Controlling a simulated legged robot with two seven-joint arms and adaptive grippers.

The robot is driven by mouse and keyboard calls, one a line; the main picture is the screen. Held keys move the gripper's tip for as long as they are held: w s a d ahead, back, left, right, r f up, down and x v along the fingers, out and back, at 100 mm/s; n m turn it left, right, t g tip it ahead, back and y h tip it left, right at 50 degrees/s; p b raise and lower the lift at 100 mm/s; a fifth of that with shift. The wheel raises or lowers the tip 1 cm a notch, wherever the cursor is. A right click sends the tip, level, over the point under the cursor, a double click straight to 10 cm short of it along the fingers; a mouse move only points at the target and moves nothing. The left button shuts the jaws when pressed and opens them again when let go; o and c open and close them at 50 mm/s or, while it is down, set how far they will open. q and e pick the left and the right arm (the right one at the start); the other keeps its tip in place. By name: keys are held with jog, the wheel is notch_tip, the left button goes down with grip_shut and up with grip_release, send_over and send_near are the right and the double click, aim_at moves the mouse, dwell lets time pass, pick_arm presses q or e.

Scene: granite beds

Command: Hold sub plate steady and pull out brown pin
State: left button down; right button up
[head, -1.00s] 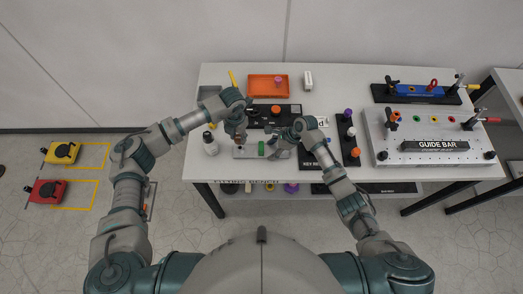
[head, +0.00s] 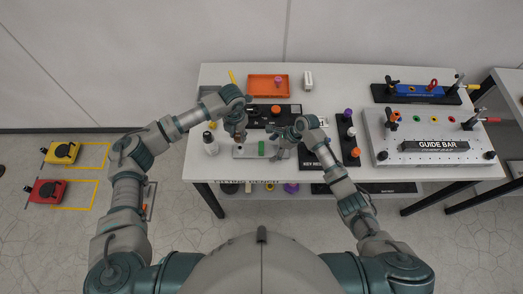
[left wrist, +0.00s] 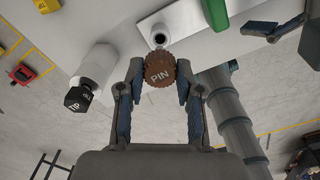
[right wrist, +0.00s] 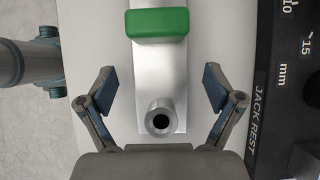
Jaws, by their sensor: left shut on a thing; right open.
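The silver sub plate (head: 249,152) lies on the white table with a green block (head: 262,148) on it; its near end also shows in the right wrist view (right wrist: 160,75). My left gripper (head: 238,136) is shut on the brown pin (left wrist: 160,70), whose knob reads PIN. The knob is beside a bushing (left wrist: 160,38) on the plate, whose hole looks dark and open. The knob hides the pin's shank. My right gripper (right wrist: 160,90) is open, its fingers apart on either side of the plate, not touching it. A second bushing (right wrist: 160,120) between them has an empty hole.
An orange tray (head: 267,86) is behind. A black key rack (head: 318,158) and the guide bar fixture (head: 430,130) are to the right.

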jog(key=v, duration=1.1)
jog(key=shift+d, duration=0.15)
